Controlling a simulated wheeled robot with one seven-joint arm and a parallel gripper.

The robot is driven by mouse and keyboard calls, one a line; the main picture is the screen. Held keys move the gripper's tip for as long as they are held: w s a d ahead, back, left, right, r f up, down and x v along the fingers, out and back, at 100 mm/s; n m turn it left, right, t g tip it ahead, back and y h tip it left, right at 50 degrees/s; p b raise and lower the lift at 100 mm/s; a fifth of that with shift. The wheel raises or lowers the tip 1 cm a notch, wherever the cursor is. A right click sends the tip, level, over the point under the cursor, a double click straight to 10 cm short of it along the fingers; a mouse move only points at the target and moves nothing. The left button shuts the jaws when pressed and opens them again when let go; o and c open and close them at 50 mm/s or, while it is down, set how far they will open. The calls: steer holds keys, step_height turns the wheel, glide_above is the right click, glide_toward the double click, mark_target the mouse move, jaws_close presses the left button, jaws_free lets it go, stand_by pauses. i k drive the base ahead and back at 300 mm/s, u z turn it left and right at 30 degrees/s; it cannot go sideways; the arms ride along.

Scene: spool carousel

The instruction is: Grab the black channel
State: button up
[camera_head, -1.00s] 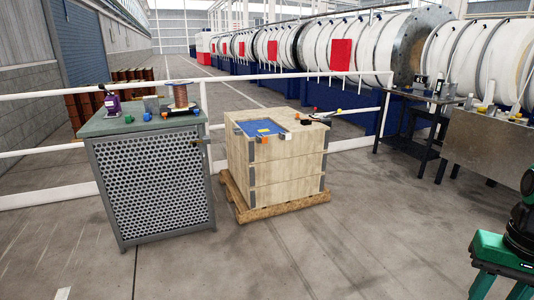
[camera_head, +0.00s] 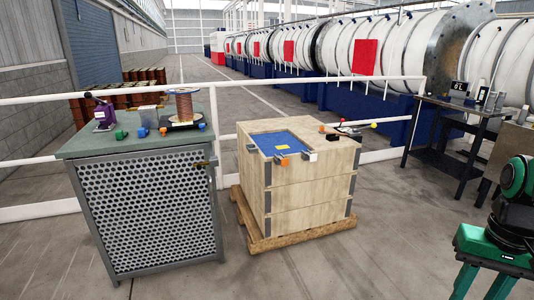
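I cannot single out the black channel for certain. A small dark piece (camera_head: 346,131) lies on the back right of the wooden crate's top, beside a yellow and a red item. Another dark piece (camera_head: 188,126) lies under and in front of the copper-coloured spool (camera_head: 184,104) on the grey-green cabinet top. Both are too small to make out their shape. My gripper is not in view.
The perforated cabinet (camera_head: 150,210) stands left, the wooden crate (camera_head: 310,195) on its pallet centre. White railing (camera_head: 250,83) runs behind them. A dark table (camera_head: 440,102) stands right. A green-and-black machine (camera_head: 515,205) is at the right edge. Front floor is clear.

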mark_target(332, 138)
steer(key=z, duration=0.1)
steer(key=i, duration=1.2)
steer(key=z, duration=0.5)
steer(key=i, duration=1.35)
steer(key=z, duration=0.55)
steer(key=i, duration=0.9)
